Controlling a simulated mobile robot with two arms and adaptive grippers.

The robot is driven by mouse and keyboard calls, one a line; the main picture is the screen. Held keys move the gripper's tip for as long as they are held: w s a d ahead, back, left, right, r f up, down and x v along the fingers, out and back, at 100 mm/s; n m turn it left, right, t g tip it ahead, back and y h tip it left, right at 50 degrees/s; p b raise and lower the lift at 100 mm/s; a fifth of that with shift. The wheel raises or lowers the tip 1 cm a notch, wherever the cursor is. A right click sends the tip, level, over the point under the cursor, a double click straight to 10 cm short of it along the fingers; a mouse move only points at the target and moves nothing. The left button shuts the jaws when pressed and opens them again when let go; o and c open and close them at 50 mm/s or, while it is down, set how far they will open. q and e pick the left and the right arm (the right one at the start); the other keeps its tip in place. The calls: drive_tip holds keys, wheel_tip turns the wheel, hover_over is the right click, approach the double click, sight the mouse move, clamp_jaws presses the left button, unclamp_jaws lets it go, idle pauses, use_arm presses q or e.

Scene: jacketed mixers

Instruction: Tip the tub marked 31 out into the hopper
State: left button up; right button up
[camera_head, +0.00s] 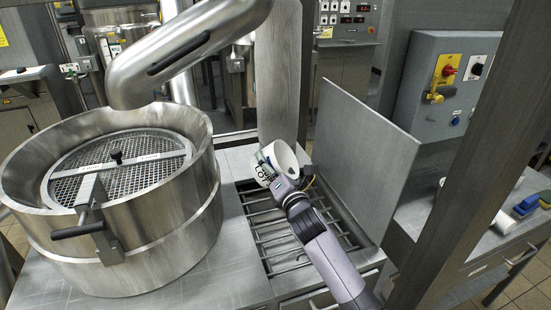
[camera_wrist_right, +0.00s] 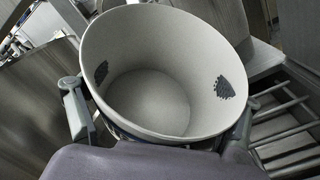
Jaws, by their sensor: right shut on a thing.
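A white tub (camera_head: 284,158) with dark lettering on its side is held tilted above the barred hopper opening (camera_head: 300,262). The lettering seems to read "LOT"; I cannot make out a 31. My right gripper (camera_head: 288,182) is shut on the tub, its fingers on either side of it. In the right wrist view I look into the tub (camera_wrist_right: 150,105). Its pale inside looks empty, with two dark patches on the wall. The bars (camera_wrist_right: 285,125) show beyond it at the right. My left gripper is not in view.
A flat steel lid (camera_head: 365,150) stands raised along the hopper's right side. A large steel vessel (camera_head: 150,250) with a round mesh cover (camera_head: 125,170) stands at the left. A steel post (camera_head: 279,75) rises behind the tub. A control box (camera_head: 435,85) is at the right.

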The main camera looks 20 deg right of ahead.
drive_tip(key=shift+w+r+n+g+p, duration=0.1)
drive_tip(key=shift+r+n+g+p, duration=0.65)
drive_tip(key=shift+p, duration=1.55)
drive_tip(key=shift+r+n+g+p, duration=0.3)
drive_tip(key=shift+n+p, duration=0.75)
drive_tip(key=shift+p, duration=1.2)
drive_tip(key=shift+n+g+h, duration=0.25)
drive_tip(key=shift+n+h, duration=0.05)
drive_tip(key=shift+n, duration=0.1)
drive_tip(key=shift+f+n+g, duration=0.1)
drive_tip(key=shift+n+g, duration=0.2)
drive_tip(key=shift+n, duration=0.1)
drive_tip(key=shift+s+d+f+n+g+h, duration=0.25)
drive_tip(key=shift+f+n+g+h, duration=0.1)
drive_tip(key=shift+n+g, duration=0.25)
drive_tip(key=shift+s+d+f+n+g+h, duration=0.2)
drive_tip(key=shift+f+n+g+h, duration=0.15)
drive_tip(key=shift+n, duration=0.35)
drive_tip(key=shift+w, duration=0.1)
drive_tip(key=shift+b, duration=0.3)
